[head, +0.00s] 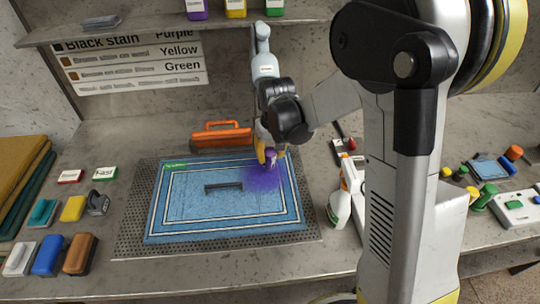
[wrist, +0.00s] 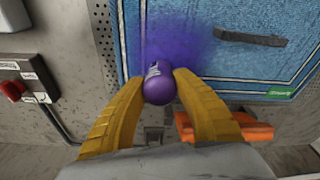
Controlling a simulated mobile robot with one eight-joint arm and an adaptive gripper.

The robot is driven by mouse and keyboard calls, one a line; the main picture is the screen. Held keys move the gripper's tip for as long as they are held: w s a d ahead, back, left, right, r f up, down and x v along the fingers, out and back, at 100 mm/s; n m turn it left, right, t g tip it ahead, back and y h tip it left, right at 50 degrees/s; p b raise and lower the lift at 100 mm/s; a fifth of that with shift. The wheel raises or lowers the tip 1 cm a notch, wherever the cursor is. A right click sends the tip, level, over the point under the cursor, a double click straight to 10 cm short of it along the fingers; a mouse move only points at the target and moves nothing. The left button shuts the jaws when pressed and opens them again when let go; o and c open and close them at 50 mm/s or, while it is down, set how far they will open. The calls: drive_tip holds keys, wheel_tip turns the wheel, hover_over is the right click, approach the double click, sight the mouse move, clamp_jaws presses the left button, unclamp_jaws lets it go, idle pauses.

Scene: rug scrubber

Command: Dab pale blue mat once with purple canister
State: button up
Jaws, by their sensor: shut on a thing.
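The pale blue mat (head: 180,213) lies flat on a perforated grey plate on the bench, with white border lines and a dark bar-shaped mark near its middle. My gripper (head: 269,160) is over the mat's upper right part, its yellow fingers shut on the purple canister (wrist: 159,86). The canister also shows in the head view (head: 270,156), partly hidden by the fingers. A hazy purple patch (head: 263,179) spreads at the canister's end over the mat; it also shows in the wrist view (wrist: 180,40). I cannot tell whether the canister touches the mat.
An orange-handled tool (head: 221,136) lies behind the mat. A white spray bottle (head: 341,205) stands to its right. Brushes and sponges (head: 47,254) sit at the left. A shelf (head: 150,30) with coloured bottles is above the back wall's label chart.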

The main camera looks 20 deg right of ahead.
drive_tip(key=shift+r+p, duration=1.7)
drive_tip(key=shift+r, duration=1.1)
drive_tip(key=shift+f, duration=0.1)
